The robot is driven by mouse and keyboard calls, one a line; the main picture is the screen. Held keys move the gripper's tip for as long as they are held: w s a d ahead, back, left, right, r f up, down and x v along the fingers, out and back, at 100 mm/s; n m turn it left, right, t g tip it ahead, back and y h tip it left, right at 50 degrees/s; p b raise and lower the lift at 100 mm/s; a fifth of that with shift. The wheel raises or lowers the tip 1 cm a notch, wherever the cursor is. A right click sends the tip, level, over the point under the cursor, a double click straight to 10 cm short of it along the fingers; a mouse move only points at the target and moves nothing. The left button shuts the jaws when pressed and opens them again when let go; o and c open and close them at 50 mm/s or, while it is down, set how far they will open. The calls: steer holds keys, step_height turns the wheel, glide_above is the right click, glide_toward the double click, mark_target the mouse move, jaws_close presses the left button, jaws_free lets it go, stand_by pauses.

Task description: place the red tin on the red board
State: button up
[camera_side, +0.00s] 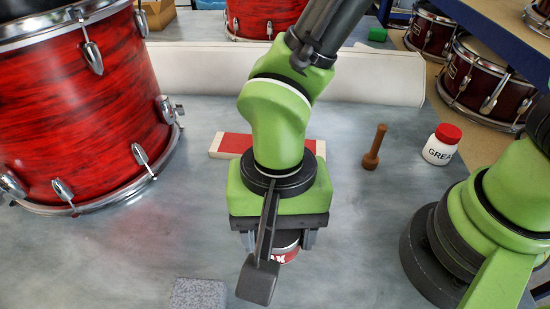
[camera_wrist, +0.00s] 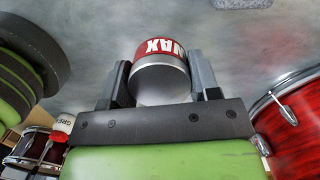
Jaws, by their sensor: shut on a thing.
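The red tin (camera_wrist: 159,50) has a red label with white lettering and a silver end. It sits between the two fingers of my gripper (camera_wrist: 161,80) in the wrist view, and the gripper is shut on it. In the side view the tin (camera_side: 286,251) shows below my gripper (camera_side: 277,240), partly hidden by the fingers and the wrist. I cannot tell whether it touches the bench. The red board (camera_side: 231,144), red with pale edges, lies flat on the bench behind my arm, which hides its middle. My gripper is nearer the camera than the board.
A large red drum (camera_side: 85,105) stands at the left. A brown wooden peg (camera_side: 375,147) and a white grease jar (camera_side: 441,145) with a red lid stand right of the board. A grey speckled block (camera_side: 198,294) lies at the front. A white roll (camera_side: 380,76) spans the back.

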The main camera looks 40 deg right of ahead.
steer(key=w+d+m+t, duration=0.1)
steer(key=w+d+m, duration=0.65)
steer(key=w, duration=0.35)
steer(key=w+d+m+t, duration=0.1)
steer(key=w+d+m, duration=0.65)
steer(key=w, duration=0.35)
steer(key=f, duration=0.3)
steer(key=shift+s+d+f+n+y, duration=0.1)
steer(key=shift+d+f+n+y, duration=0.2)
steer(key=shift+d+f, duration=0.05)
steer(key=shift+f, duration=2.1)
steer(key=shift+f, duration=0.2)
steer(key=o, duration=1)
steer(key=shift+c, duration=0.2)
steer(key=shift+r, duration=0.15)
